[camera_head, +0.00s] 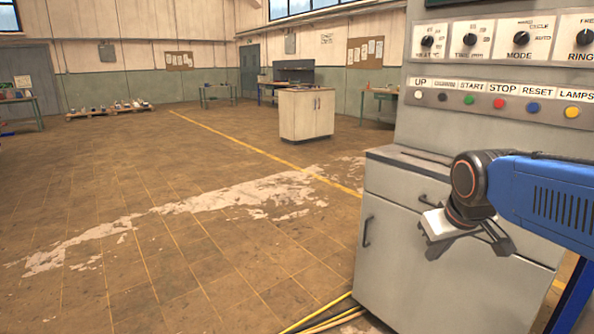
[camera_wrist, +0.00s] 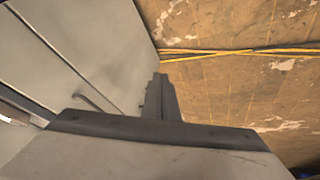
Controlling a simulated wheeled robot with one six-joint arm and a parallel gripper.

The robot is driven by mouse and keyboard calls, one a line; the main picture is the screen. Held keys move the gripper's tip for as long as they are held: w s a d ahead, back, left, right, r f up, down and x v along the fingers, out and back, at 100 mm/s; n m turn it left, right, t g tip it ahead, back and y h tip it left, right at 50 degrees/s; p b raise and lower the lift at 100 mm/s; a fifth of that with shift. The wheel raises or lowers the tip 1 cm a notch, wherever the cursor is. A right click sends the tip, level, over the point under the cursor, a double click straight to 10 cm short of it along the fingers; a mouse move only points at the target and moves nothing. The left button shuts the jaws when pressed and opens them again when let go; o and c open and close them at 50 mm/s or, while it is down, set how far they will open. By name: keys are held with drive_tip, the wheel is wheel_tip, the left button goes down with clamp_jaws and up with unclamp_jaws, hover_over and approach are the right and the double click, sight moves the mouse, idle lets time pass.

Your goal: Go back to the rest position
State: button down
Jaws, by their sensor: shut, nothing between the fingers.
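My gripper (camera_head: 467,236) is at the right of the head view, at the end of my blue arm. It hangs in front of the grey control cabinet (camera_head: 390,262) and points down, with nothing held. In the wrist view my gripper's dark fingers (camera_wrist: 160,97) are together, with no object between them. Below and around them show the grey cabinet front (camera_wrist: 75,50) on the left and the brown floor on the right. I cannot tell the exact gap between my gripper and the cabinet.
The control panel (camera_head: 490,101) has knobs and coloured buttons above the cabinet. Yellow cables (camera_head: 325,316) lie on the floor by the cabinet's base. A pale cabinet (camera_head: 306,114) stands farther back, and a pallet (camera_head: 108,111) lies by the far wall. The worn floor at left is open.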

drive_tip(key=s+f+m, duration=0.1)
drive_tip(key=s+f, duration=0.3)
drive_tip(key=s, duration=0.4)
drive_tip(key=s+a+f+m, duration=0.1)
drive_tip(key=s+f, duration=0.4)
drive_tip(key=s, duration=0.3)
drive_tip(key=shift+a+g+y, duration=0.2)
drive_tip(key=shift+g+y, duration=0.1)
drive_tip(key=shift+g, duration=0.1)
